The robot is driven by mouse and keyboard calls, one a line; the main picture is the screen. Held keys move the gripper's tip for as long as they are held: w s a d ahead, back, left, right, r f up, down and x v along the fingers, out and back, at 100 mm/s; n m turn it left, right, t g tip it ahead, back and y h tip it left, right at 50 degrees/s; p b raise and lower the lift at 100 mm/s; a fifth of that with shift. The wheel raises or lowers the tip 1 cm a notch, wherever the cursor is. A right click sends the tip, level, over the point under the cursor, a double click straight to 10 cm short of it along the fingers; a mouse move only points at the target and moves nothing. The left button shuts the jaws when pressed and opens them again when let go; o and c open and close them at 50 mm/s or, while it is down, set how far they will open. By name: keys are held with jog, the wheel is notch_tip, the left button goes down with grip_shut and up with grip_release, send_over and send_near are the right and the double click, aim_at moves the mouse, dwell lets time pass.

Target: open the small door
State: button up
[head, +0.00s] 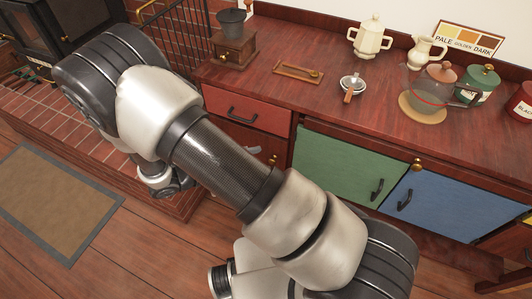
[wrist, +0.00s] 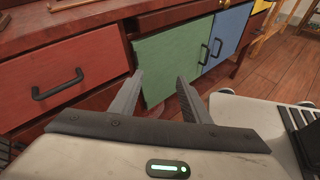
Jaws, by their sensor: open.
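Several cabinet fronts line the counter. The green door (head: 340,168) has a dark handle at its lower right and looks shut; it also shows in the wrist view (wrist: 172,50). The blue door (head: 440,207) beside it also looks shut (wrist: 232,32). A brass knob (head: 417,164) sits at the top between them. A red drawer (head: 246,108) is left of the green door, with a brown wooden front (head: 238,134) under it, mostly hidden by my arm. I cannot tell which is the small door. My gripper (wrist: 160,82) is open and empty, apart from the fronts.
The counter top (head: 330,95) holds a brown grinder (head: 234,48), a cream pot (head: 369,36), a cream jug (head: 427,52), a glass pot (head: 436,86) and a green canister (head: 478,84). A mat (head: 55,200) lies on the floor by a brick hearth (head: 100,140).

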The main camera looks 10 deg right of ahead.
jog(key=s+a+f+n+t+y+b, duration=0.15)
jog(key=f+n+t, duration=0.4)
jog(key=f, duration=0.55)
jog(key=a+f+n+t+y+b, duration=0.1)
jog(key=a+f+n+t+b, duration=0.15)
jog(key=f+n+t, duration=0.6)
jog(key=w+d+f+m+g+b, duration=0.1)
jog(key=w+d+f+g+b, duration=0.1)
jog(key=w+d, duration=0.9)
jog(key=w+f+g, duration=0.1)
jog(key=w, duration=0.2)
jog(key=shift+b, duration=0.4)
grip_shut()
